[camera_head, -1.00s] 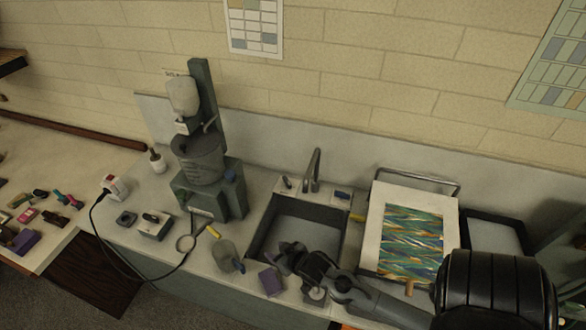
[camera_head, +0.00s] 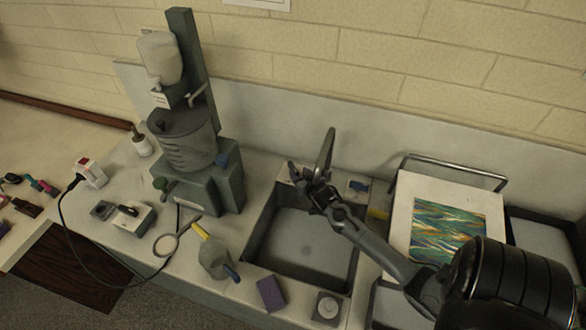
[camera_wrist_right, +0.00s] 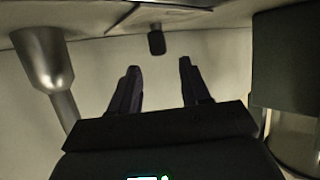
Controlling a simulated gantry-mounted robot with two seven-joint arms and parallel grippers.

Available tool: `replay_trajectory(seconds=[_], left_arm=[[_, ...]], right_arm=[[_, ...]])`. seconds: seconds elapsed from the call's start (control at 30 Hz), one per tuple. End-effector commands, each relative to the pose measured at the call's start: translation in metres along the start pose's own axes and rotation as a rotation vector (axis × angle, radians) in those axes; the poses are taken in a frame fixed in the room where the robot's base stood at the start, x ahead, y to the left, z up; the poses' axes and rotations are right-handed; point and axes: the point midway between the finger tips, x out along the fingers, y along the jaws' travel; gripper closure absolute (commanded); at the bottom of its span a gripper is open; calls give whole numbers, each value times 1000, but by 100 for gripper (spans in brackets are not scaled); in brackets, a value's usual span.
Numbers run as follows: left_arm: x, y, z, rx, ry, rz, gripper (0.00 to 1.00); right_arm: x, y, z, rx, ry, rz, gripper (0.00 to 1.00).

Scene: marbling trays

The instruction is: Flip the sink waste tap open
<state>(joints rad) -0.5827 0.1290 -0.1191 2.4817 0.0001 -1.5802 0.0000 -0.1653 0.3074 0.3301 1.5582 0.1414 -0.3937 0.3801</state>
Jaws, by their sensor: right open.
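The sink (camera_head: 257,228) is a grey basin with a curved metal faucet (camera_head: 327,150) at its back edge. The faucet (camera_wrist_right: 60,75) shows at the left there. I cannot tell for sure which lever is the waste tap. My right gripper (camera_head: 304,172) is open and empty over the sink's back edge, hiding part of it. My left gripper is out of view.
A grey machine (camera_head: 190,140) stands left of the sink. A framed marbled sheet (camera_head: 443,235) is at the right. The basin is empty.

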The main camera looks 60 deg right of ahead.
Motion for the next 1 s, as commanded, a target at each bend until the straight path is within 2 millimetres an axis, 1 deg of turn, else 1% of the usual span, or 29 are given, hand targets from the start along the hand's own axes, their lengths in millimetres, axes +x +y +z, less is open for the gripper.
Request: replay_trajectory(seconds=[0.03, 0.2, 0.4, 0.6, 0.93, 1.0], left_arm=[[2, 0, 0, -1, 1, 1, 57], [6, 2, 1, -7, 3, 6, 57], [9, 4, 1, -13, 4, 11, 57], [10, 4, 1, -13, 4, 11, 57], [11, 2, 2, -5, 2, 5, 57], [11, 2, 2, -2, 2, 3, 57]], right_arm=[[10, 0, 0, 0, 0, 0, 53], [38, 0, 1, -1, -1, 0, 53], [61, 0, 1, -1, -1, 0, 53], [71, 0, 0, -1, -1, -1, 53], [73, 0, 1, -1, -1, -1, 53], [73, 0, 1, -1, -1, -1, 64]])
